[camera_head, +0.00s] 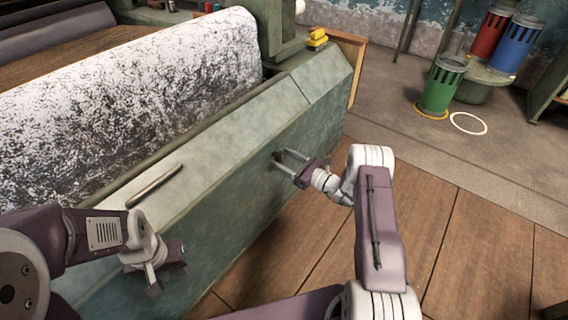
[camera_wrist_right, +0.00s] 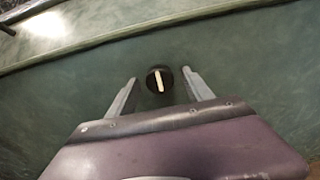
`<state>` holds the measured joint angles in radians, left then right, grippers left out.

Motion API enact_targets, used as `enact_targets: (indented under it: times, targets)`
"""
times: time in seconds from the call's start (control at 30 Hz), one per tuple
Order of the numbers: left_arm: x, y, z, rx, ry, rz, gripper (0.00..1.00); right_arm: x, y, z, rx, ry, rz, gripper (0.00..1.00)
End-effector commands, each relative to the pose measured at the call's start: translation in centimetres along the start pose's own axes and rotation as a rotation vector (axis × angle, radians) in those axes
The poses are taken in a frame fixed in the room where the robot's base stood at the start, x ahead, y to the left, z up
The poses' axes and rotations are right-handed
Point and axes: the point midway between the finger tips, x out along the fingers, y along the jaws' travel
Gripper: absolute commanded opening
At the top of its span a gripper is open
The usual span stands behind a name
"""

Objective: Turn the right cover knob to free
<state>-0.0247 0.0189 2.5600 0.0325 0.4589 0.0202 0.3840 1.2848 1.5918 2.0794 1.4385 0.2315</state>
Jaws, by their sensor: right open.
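The right cover knob (camera_wrist_right: 159,80) is round and black with a pale pointer line, on the green cover panel (camera_head: 235,190). In the right wrist view the line runs nearly upright, leaning slightly. My right gripper (camera_head: 279,162) is open at the panel. In the right wrist view its fingers (camera_wrist_right: 161,91) stand one on each side of the knob, with gaps between; I see no contact. In the head view the knob is hard to make out between the fingertips. My left gripper (camera_head: 163,280) hangs low in front of the panel's left part; its finger gap is unclear.
A metal bar handle (camera_head: 154,186) lies on the cover's sloped top. Behind it is a large white-and-black speckled roll (camera_head: 140,95). A yellow item (camera_head: 317,39) sits at the far corner. Green, red and blue bins stand at the back right. The wooden floor (camera_head: 465,245) at right is clear.

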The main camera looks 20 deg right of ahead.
Motion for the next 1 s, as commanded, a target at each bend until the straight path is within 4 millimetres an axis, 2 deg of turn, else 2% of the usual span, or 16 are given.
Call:
enact_targets:
  times: [0.23,0.27,0.47,0.77,1.0]
  targets:
    - [0.05,0.00,0.00,0.000,0.000,0.000,0.36,0.26,-0.03,0.13,-0.001,-0.001,-0.001,0.59]
    - [0.05,0.00,0.00,0.000,0.000,0.000,0.36,0.26,-0.03,0.13,-0.001,-0.001,-0.001,0.57]
    - [0.05,0.00,0.00,0.000,0.000,0.000,0.36,0.24,-0.03,0.11,-0.001,-0.001,-0.001,0.01]
    - [-0.01,0.00,0.00,0.000,0.000,0.000,0.36,0.22,-0.02,0.10,-0.035,0.000,-0.001,0.00]
    - [-0.19,0.00,-0.02,0.000,0.000,0.000,0.36,0.22,-0.02,0.11,-0.176,0.000,0.000,0.00]
